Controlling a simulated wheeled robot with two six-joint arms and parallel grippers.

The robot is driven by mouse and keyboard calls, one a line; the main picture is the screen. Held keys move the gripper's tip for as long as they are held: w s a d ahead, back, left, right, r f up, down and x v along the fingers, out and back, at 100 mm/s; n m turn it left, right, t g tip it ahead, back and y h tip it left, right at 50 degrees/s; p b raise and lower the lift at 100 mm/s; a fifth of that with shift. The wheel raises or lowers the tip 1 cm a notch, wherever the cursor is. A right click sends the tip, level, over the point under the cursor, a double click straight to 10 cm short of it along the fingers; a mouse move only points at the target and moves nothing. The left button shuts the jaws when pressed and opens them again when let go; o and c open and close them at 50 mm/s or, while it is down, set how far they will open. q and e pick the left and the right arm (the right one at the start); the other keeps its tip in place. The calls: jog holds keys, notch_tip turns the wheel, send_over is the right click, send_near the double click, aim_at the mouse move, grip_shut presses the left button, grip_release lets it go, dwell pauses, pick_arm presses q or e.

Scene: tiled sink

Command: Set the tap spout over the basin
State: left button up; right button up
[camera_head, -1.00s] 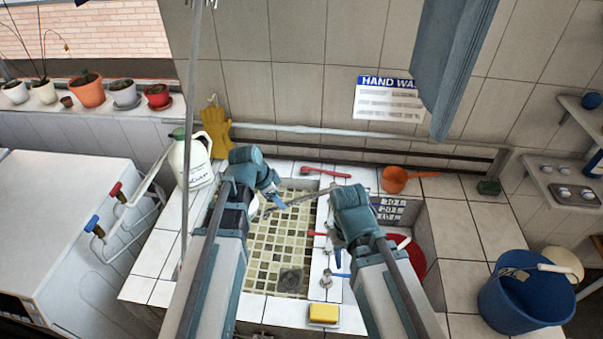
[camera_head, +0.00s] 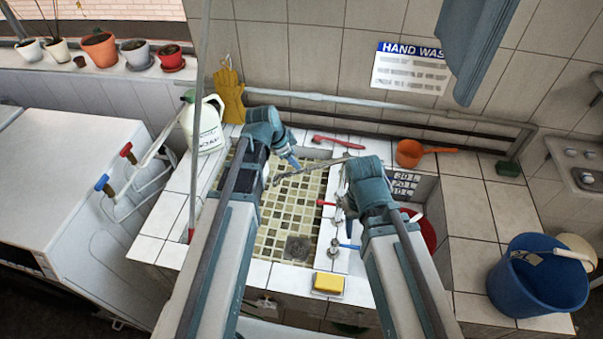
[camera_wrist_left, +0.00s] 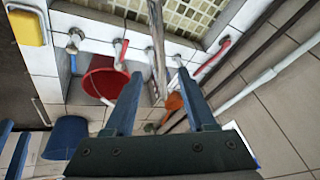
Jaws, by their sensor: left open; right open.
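The tap spout (camera_head: 318,166) is a thin grey metal tube; in the head view it crosses the far part of the tiled basin (camera_head: 268,236). In the left wrist view the spout (camera_wrist_left: 157,38) runs down the picture between the fingers. My left gripper (camera_head: 293,163) is open at the spout; I cannot tell whether it touches. Its two blue fingers show in the left wrist view (camera_wrist_left: 158,82). My right gripper (camera_head: 347,212) is open, pointing down beside the tap's red handle (camera_head: 323,203); its fingers are mostly hidden by its wrist. A blue handle (camera_head: 349,246) sits nearer.
A red bucket (camera_wrist_left: 104,80) stands in the recess right of the basin, partly behind my right arm. A yellow sponge (camera_head: 328,283) lies on the front rim. A red-handled tool (camera_head: 336,143) and orange dipper (camera_head: 410,152) lie behind. A blue bucket (camera_head: 537,278) stands right.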

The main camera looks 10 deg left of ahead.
aim_at(303, 169)
pick_arm(q)
jog(key=b+x, duration=0.6)
jog(key=x, duration=0.2)
jog(key=shift+w+d+f+b, duration=0.1)
jog(key=shift+w+f+b, duration=0.05)
jog(key=shift+f+b, duration=0.2)
jog(key=shift+r, duration=0.1)
jog(key=shift+c, duration=0.3)
grip_shut()
dwell(0.5)
